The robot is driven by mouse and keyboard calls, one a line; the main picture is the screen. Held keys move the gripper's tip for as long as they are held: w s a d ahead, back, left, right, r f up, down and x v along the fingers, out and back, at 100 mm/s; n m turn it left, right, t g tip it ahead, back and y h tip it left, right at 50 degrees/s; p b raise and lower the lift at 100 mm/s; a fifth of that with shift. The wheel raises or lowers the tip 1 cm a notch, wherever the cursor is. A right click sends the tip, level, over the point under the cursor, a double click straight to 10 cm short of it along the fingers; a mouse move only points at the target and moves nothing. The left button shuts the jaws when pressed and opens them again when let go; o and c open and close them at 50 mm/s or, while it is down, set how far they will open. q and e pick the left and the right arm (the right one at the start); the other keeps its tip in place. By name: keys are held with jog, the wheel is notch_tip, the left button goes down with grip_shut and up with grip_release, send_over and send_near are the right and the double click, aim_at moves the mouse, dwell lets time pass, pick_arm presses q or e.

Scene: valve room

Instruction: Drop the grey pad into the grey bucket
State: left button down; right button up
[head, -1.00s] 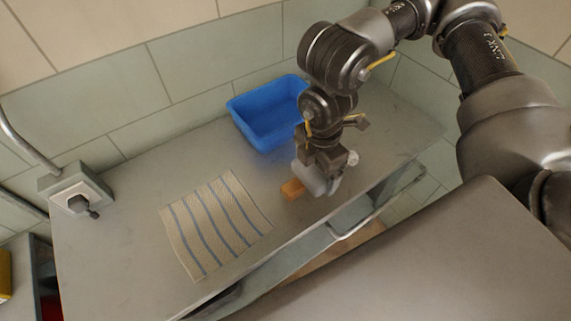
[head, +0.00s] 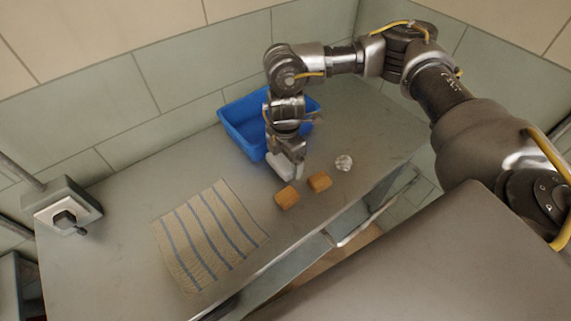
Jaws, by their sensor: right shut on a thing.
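My right gripper (head: 290,168) points down over the counter, just in front of the blue tub. It is shut on a light grey piece, which looks like the grey pad (head: 278,163); the fingers hide part of it. I cannot tell whether the pad touches the counter. No grey bucket shows in the head view; the only open container in sight is the blue tub (head: 240,137), standing against the tiled wall, partly hidden by my right gripper and wrist. My left gripper is not in view.
A striped cloth (head: 210,232) lies flat at left. A wall box with a dark knob (head: 65,219) is at far left.

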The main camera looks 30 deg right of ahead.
aim_at(285, 166)
jog(key=shift+w+f, duration=0.2)
jog(key=shift+f, duration=0.15)
jog(key=shift+f+p, duration=0.3)
jog(key=shift+f, duration=1.2)
jog(key=shift+f, duration=0.2)
jog(key=o, duration=0.8)
jog(key=shift+r, duration=0.1)
